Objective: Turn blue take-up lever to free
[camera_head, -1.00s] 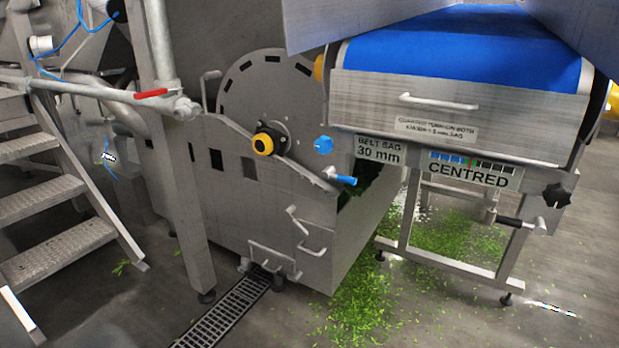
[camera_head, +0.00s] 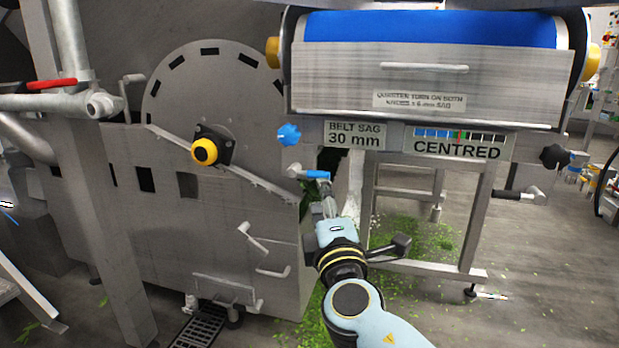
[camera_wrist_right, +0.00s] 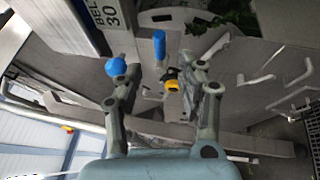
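The blue take-up lever (camera_head: 316,175) is a short blue handle on a metal pivot, below the left end of the "BELT SAG 30 mm" plate. It lies roughly level in the head view. My right gripper (camera_head: 326,196) reaches up from below and stops just under the lever. In the right wrist view the right gripper (camera_wrist_right: 168,75) is open and empty, and the blue lever (camera_wrist_right: 159,44) shows beyond and between its fingertips. It looks apart from the fingers. My left gripper is not in view.
A blue star knob (camera_head: 289,134) sits up-left of the lever. A black star knob (camera_head: 556,157) and a black-handled lever (camera_head: 510,195) are at the conveyor's right. A yellow button (camera_head: 204,152) is on the drum machine. The "CENTRED" plate (camera_head: 457,146) hangs under the conveyor. Green scraps litter the floor.

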